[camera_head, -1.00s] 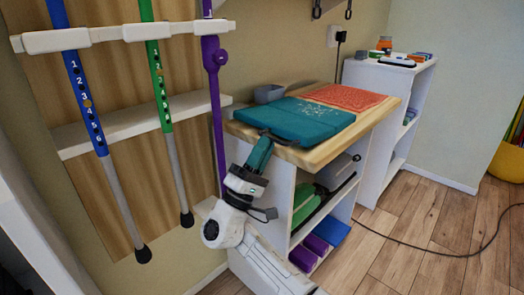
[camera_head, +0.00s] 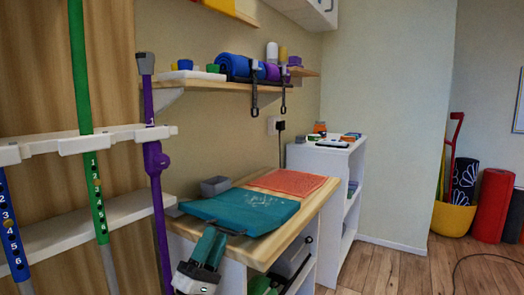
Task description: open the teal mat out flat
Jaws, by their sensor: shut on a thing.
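The teal mat (camera_head: 252,210) lies on the wooden top of the low cabinet (camera_head: 268,248), with a pale pattern on its upper face. Its near left part looks raised and bent toward my gripper. My gripper (camera_head: 224,228) is at the mat's near left edge, shut on it. The fingertips are partly hidden by the mat and the gripper body, so the exact grip is hard to see. The mat's far edge lies beside an orange patterned mat (camera_head: 290,182).
A grey bowl (camera_head: 215,186) stands behind the teal mat against the wall. Crutches (camera_head: 157,165) hang on a rack at the left, close to my arm. A shelf with rolled mats (camera_head: 240,67) is above. A white cabinet (camera_head: 325,160) stands beyond; open floor lies right.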

